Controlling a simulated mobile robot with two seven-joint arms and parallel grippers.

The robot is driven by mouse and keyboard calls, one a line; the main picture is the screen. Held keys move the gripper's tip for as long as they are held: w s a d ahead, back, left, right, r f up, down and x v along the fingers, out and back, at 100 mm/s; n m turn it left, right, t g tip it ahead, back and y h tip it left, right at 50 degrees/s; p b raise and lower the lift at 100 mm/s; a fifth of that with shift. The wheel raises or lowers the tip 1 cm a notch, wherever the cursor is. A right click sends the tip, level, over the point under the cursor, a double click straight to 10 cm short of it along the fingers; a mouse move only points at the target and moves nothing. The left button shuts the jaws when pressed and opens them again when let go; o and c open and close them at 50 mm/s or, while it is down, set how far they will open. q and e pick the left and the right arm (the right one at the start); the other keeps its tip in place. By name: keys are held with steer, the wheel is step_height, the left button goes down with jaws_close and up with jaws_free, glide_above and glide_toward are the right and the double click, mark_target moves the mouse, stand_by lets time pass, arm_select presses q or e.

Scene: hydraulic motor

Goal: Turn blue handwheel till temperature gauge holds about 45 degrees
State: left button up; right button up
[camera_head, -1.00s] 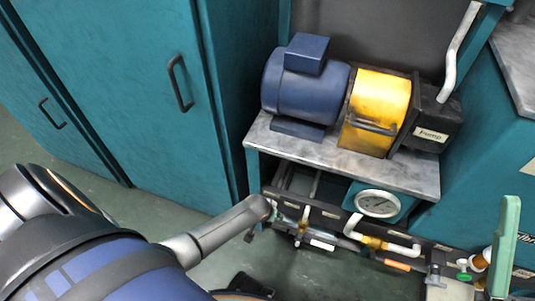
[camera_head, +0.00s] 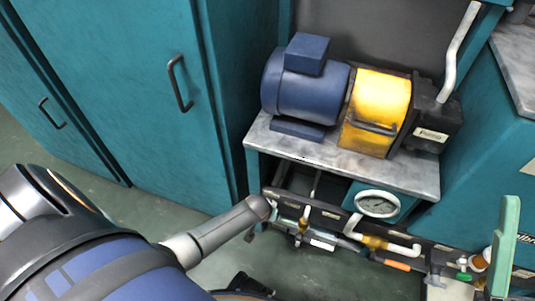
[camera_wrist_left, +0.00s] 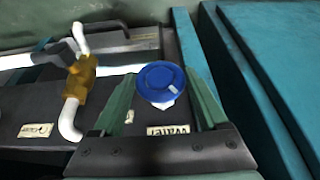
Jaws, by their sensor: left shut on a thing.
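The blue handwheel (camera_wrist_left: 160,82) shows in the left wrist view, between the two green fingers of my left gripper (camera_wrist_left: 162,98). That gripper is shut on the wheel. In the head view my left forearm reaches the pipe rail under the pump bench and hides the wheel and most of the gripper.
A blue motor (camera_head: 304,88) and a yellow pump coupling (camera_head: 376,105) stand on the bench (camera_head: 290,143). Pipes and brass fittings (camera_head: 375,242) run along the rail below. A teal cabinet (camera_head: 120,90) stands at the left. Another brass fitting (camera_wrist_left: 80,75) lies left of the wheel in the wrist view.

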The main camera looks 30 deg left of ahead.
arm_select(q)
steer(key=shift+a, duration=0.1)
steer(key=shift+a+n+t+h+p, duration=0.1)
steer(key=shift+n+t+h+p, duration=0.3)
steer(key=shift+h, duration=0.4)
steer(key=shift+a+f+h, duration=0.1)
steer(key=shift+f+h, duration=0.05)
steer(key=shift+h, duration=0.45)
steer(key=shift+f+h+b, duration=0.1)
steer(key=shift+h+b, duration=0.2)
steer(key=shift+b, duration=0.3)
steer(key=h+b, duration=0.1)
steer(key=b, duration=0.2)
steer(key=shift+s+a+f+t+h, duration=0.1)
steer(key=shift+t+h, duration=0.3)
steer(key=shift+r+n+h+b, duration=0.2)
steer(key=shift+n+h+b, duration=0.25)
steer(key=shift+b, duration=0.35)
